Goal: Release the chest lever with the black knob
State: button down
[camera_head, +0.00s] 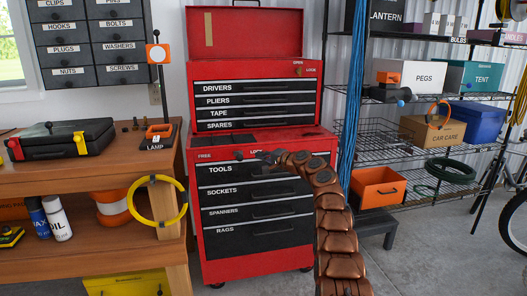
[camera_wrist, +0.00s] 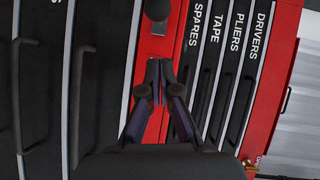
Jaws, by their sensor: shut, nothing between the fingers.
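The red tool chest (camera_head: 196,219) stands in the middle of the head view. Its lever's black knob (camera_head: 238,155) sits on the red strip between the FREE and LOCK labels, left of my gripper. In the wrist view the round black knob (camera_wrist: 157,9) is at the top edge, partly cut off, in front of the red strip. My gripper (camera_wrist: 160,66) is shut and empty, its fingertips just below the knob in that view, apart from it. In the head view my gripper (camera_head: 262,158) is small and dark against the drawers.
The chest lid (camera_head: 252,33) is raised. A second OPEN/LOCK marking (camera_head: 304,69) is on the upper box. A wooden bench (camera_head: 90,180) stands at left, wire shelves (camera_head: 395,150) at right. The concrete floor (camera_head: 430,255) is clear at front right.

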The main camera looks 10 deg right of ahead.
aim_at(239, 156)
jog(key=shift+w+a+f, duration=0.15)
jog(key=shift+w+a, duration=0.1)
jog(key=shift+a, duration=0.5)
jog(key=shift+w+a+f, duration=0.2)
jog(key=shift+w+a, duration=0.05)
jog(key=shift+a, duration=0.45)
jog(key=shift+w+a+f, duration=0.15)
jog(key=shift+w+a, duration=0.1)
jog(key=shift+a, duration=0.5)
